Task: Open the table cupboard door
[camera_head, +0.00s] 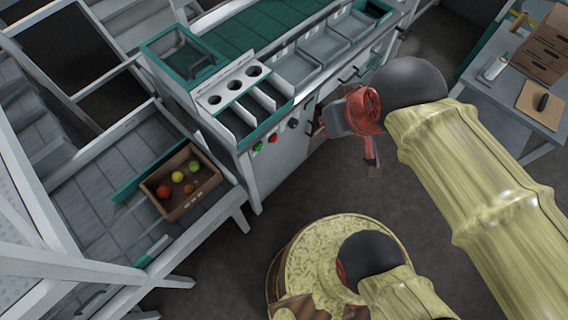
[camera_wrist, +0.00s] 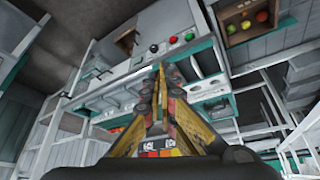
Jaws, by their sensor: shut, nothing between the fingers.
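The cupboard is in the grey front of the sorting table (camera_head: 275,168). In the wrist view a brown opening (camera_wrist: 126,41) shows in that front, to the left of the knob and buttons. I cannot tell how far the door stands open; my gripper hides this area in the head view. Dark bar handles show on the front farther along, one in the head view (camera_head: 347,75) and one in the wrist view (camera_wrist: 102,72). My gripper (camera_wrist: 158,72) is shut and empty, its fingers pointing toward the table front. Contact with the door cannot be told.
A red button (camera_head: 273,138), a green button (camera_head: 258,147) and a dark knob sit on the front panel. A wooden crate (camera_head: 157,205) with several tomatoes stands on the left bench. A side table (camera_head: 508,98) with boxes stands at right. The floor between is clear.

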